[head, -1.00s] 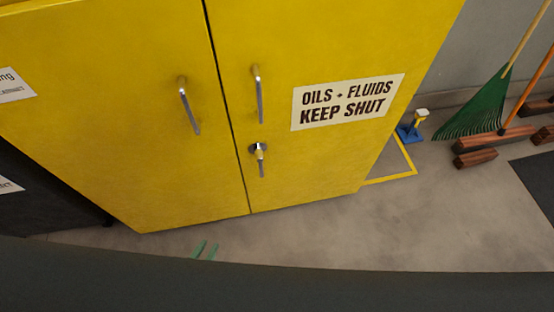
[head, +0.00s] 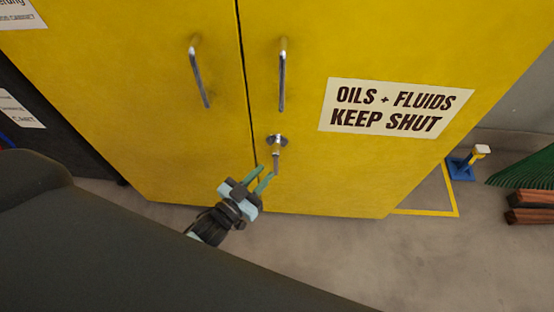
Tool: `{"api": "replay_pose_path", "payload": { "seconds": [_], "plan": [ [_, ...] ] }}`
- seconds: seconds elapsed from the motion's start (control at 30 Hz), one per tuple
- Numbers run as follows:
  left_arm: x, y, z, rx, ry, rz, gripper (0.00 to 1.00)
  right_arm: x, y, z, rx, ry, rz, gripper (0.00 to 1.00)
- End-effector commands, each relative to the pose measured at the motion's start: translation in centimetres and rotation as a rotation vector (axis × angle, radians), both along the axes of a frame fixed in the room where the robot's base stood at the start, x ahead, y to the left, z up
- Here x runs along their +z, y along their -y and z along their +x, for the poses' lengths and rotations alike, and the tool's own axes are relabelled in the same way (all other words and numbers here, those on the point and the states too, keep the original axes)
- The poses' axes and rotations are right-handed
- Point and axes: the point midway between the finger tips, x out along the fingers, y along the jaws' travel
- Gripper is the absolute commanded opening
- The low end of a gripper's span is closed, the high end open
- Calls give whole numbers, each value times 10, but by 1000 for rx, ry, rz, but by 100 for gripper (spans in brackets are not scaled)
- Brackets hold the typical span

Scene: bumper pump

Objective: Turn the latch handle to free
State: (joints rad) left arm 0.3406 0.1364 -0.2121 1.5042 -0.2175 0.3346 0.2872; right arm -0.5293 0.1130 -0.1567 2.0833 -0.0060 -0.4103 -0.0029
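The latch handle (head: 277,152) is a small metal lever on a round base, low on the right door of the yellow cabinet (head: 330,180). Its lever hangs straight down beside the seam between the doors. My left gripper (head: 264,178) has green fingers and is just below and left of the lever's lower end. The fingers are apart with a gap between them. In this view I cannot tell whether a finger touches the lever. My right gripper does not show.
Two vertical bar handles, left (head: 200,75) and right (head: 283,75), sit above the latch. A sign (head: 395,108) is on the right door. A blue stand (head: 461,167) and wooden blocks (head: 530,207) are on the floor at right. The floor before the cabinet is clear.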

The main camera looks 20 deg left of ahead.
Motion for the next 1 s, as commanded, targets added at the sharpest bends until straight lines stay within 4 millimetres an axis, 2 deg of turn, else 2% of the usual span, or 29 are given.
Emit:
{"api": "replay_pose_path", "payload": {
  "seconds": [0.2,0.4,0.77,0.8,0.93,1.0],
  "plan": [
    [0,11,33,1,1,-1,21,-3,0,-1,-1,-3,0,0],
    [-1,17,53,0,-1,0,21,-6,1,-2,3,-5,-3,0],
    [0,19,59,0,-1,0,21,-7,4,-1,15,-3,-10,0],
    [0,19,59,0,-1,0,20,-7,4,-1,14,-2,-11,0],
    [0,19,59,0,-1,0,3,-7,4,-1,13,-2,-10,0],
    [0,19,59,0,-1,0,0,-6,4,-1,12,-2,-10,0]
  ]
}}
